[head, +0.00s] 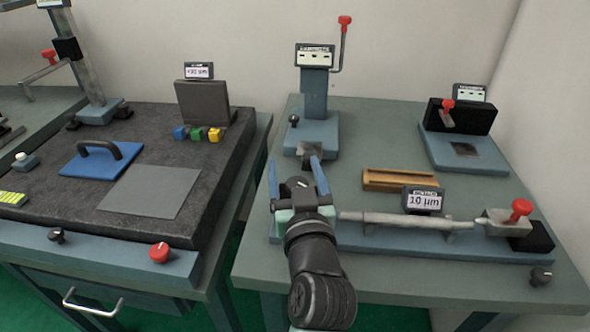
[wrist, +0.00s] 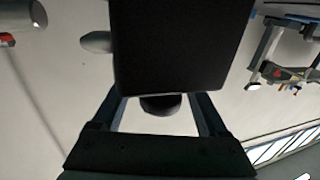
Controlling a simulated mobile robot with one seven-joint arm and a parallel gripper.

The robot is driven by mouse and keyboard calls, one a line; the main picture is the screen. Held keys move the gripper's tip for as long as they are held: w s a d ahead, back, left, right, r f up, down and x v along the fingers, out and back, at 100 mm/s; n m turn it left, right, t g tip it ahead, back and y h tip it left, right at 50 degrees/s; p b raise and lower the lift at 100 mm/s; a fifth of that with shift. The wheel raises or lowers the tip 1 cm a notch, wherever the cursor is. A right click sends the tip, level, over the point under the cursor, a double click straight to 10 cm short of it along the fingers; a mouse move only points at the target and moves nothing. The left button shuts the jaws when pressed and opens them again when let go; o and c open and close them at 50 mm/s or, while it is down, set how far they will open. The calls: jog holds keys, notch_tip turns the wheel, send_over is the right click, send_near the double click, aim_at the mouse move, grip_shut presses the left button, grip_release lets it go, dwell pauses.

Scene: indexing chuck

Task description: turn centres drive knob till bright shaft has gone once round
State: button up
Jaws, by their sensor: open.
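The left end of the unit is hidden by my gripper (head: 294,165) and arm. My gripper is open, its two blue fingers spread. In the wrist view a large black block (wrist: 182,45) fills the middle, and a round dark knob (wrist: 160,107) shows below it between the fingers. I cannot tell whether the fingers touch the knob.
A red knob (head: 521,208) sits at the unit's right end, and a black knob (head: 541,276) at the table's front right. A wooden tray (head: 400,180) and a gauge stand (head: 314,95) are behind. The left bench holds a dark slab (head: 225,215).

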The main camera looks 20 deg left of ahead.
jog(key=shift+s, duration=0.1)
jog(key=b+v, duration=0.1)
jog(key=v, duration=1.2)
